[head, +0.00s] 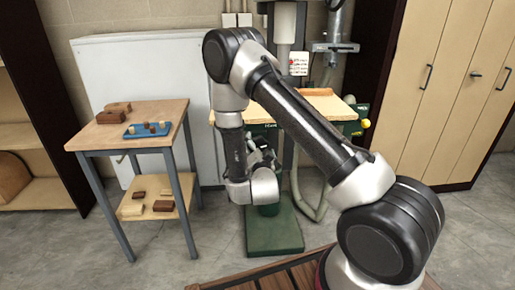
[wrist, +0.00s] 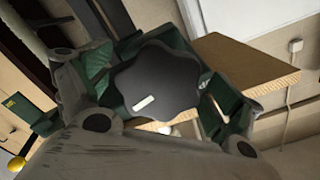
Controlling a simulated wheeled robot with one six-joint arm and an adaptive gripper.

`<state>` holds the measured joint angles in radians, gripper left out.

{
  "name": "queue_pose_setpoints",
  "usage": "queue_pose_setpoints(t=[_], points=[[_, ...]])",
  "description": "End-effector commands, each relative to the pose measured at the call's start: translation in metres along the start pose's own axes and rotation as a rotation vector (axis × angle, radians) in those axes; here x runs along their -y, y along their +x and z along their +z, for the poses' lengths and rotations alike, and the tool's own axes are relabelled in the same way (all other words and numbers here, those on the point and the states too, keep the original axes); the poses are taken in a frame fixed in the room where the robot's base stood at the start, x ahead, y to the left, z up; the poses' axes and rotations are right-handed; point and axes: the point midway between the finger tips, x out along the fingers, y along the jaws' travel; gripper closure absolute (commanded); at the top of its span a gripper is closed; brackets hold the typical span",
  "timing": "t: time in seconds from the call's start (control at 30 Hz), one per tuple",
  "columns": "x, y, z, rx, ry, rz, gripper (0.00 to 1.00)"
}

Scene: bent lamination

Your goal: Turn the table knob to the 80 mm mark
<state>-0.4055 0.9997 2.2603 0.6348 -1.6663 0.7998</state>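A black lobed table knob (wrist: 158,84) with a white mark on its face fills the middle of the wrist view. The white mark sits at the knob's lower left. My gripper (head: 262,152) is low beside the green machine in the head view, partly behind my arm. In the wrist view its grey fingers come up from below on either side of the knob and look open; contact is unclear. The machine's tilted wooden table (wrist: 243,66) shows behind the knob; it also shows in the head view (head: 310,107). I cannot read any scale or 80 mm mark.
The machine's green base plate (head: 272,232) stands on the floor. A side table (head: 105,138) at left holds a blue tray (head: 147,130) and wooden blocks. Tall cabinets (head: 450,90) stand at right. A grey hose (head: 308,205) runs beside the machine.

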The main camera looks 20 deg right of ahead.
Motion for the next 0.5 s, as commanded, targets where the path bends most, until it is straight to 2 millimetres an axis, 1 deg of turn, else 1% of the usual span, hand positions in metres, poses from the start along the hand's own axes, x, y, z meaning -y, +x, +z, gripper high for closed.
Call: queue_pose_setpoints(t=[0.03,0.17,0.2,0.5], points=[[0.0000,-0.0001,0.0000,0.000,0.000,0.000,0.23],[0.0000,-0.0002,0.0001,0.000,0.000,0.000,0.47],[0.0000,-0.0002,0.0001,0.000,0.000,0.000,0.50],[-0.0003,-0.0004,0.0003,0.001,-0.024,0.001,0.50]])
